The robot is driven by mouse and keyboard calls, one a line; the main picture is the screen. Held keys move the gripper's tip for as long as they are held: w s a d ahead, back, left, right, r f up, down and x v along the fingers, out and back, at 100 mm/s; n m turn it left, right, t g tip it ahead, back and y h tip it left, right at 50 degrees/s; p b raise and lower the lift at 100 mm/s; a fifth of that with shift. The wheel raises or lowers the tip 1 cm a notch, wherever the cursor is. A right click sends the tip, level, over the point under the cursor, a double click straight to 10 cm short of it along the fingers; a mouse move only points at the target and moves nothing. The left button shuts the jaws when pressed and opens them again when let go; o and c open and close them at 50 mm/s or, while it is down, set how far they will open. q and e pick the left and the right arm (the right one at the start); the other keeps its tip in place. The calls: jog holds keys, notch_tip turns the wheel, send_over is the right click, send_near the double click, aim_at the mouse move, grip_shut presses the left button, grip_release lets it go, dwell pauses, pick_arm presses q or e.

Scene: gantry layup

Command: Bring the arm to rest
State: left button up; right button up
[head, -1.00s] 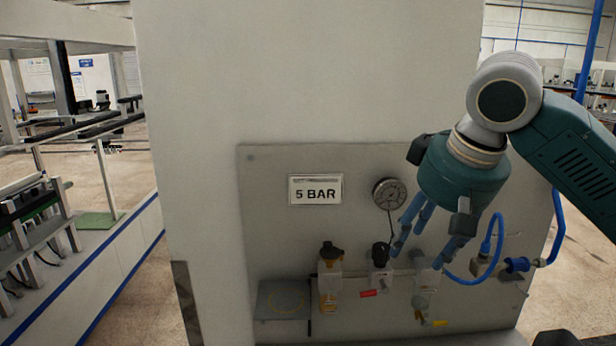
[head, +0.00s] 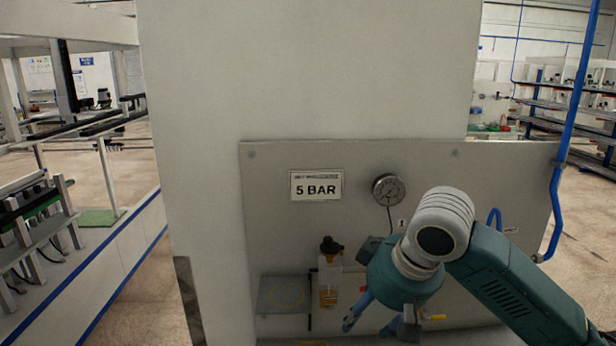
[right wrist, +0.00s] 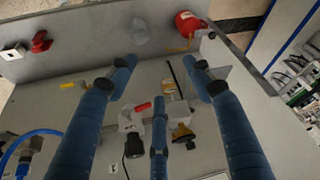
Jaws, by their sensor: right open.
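My right gripper (head: 372,326) is in the lower right of the head view, in front of the grey panel (head: 270,220), with its blue fingers pointing down and left. In the right wrist view its fingers (right wrist: 160,90) are spread with nothing between them, so it is open and empty. Behind the fingers there, the panel's fittings show, apparently apart from the fingertips. The teal wrist and arm hide part of the panel's lower right in the head view. My left gripper is not in view.
The panel carries a 5 BAR sign (head: 316,185), a round gauge (head: 388,189), an amber-bowled unit (head: 329,275) and a small shelf (head: 283,294). A blue pipe (head: 570,130) runs down at the right. A red round part (right wrist: 190,24) shows in the wrist view.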

jog(key=s+a+f+y, duration=0.15)
jog(key=s+f, duration=0.25)
jog(key=f, duration=0.5)
jog(key=s+a+f+y, duration=0.1)
jog(key=s+a+f, duration=0.25)
jog(key=f, duration=0.45)
jog(key=s+d+f+m+h, duration=0.2)
jog(key=s+d+f, duration=0.45)
jog(key=s, duration=0.35)
jog(key=s+d+f+m+h, duration=0.1)
jog(key=s+d+f+h, duration=0.3)
jog(key=s+d, duration=0.45)
notch_tip(320, 180, down, 35)
jog(key=s+g+y+b, duration=0.1)
jog(key=s+g+b, duration=0.15)
jog(key=b, duration=0.55)
jog(key=s+d+f+b, duration=0.1)
jog(key=s+f+b, duration=0.1)
jog(key=s+f, duration=0.6)
jog(key=s+d+f+b, duration=0.1)
jog(key=s+f+b, duration=0.2)
jog(key=s+f, duration=0.6)
notch_tip(320, 180, down, 6)
jog(key=shift+s+d+r+g+b, duration=0.1)
jog(key=shift+s+d+g+b, duration=0.15)
jog(key=shift+s+g+b, duration=0.1)
